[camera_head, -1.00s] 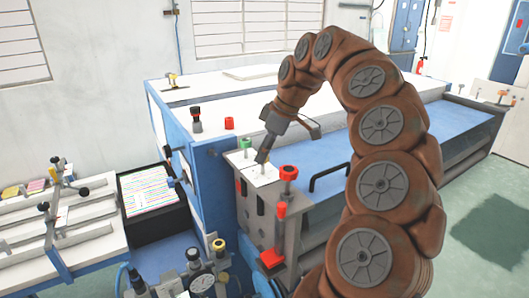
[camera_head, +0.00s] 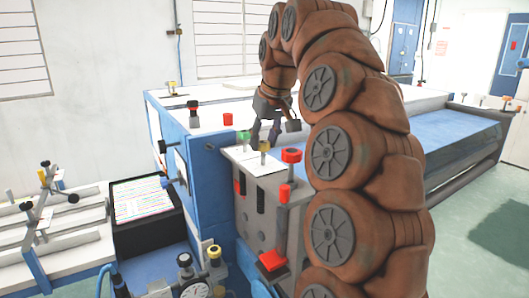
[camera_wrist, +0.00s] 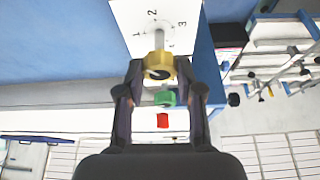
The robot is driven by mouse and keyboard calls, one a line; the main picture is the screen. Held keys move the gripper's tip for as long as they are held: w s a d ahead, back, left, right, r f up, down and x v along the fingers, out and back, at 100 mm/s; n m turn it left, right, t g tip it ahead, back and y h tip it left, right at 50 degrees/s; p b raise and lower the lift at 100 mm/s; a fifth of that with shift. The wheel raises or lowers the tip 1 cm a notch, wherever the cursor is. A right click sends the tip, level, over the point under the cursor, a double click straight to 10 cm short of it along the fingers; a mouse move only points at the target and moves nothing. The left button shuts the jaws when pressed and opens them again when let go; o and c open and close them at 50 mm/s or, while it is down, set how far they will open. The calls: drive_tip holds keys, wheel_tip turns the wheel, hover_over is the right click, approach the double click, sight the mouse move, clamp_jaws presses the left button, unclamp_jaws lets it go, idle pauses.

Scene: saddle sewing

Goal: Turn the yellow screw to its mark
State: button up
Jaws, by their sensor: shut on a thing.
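The yellow screw (camera_head: 264,146) stands upright on a white plate (camera_head: 262,164) at the end of the machine. In the wrist view the yellow screw head (camera_wrist: 159,65) sits between my fingertips, with its pale shaft running to the white plate (camera_wrist: 133,14). The plate bears the digits 1, 2 and 3 around the screw. Which mark the screw points to cannot be told. My gripper (camera_wrist: 157,68) is shut on the yellow head; in the head view my gripper (camera_head: 264,140) comes down from above and behind it.
My arm fills the right of the head view.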

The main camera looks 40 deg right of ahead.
drive_tip(key=m+h+b, duration=0.1)
drive_tip(key=m+b, duration=0.1)
drive_tip(key=m, duration=0.1)
drive_tip(key=shift+f, duration=0.15)
drive_tip(key=shift+a+m+g+h+b, duration=0.1)
drive_tip(key=shift+m+g+h+b, duration=0.45)
drive_tip(key=shift+m, duration=0.95)
drive_tip(key=shift+r, duration=0.2)
drive_tip(key=o, duration=1.2)
drive_tip(key=shift+c, duration=0.2)
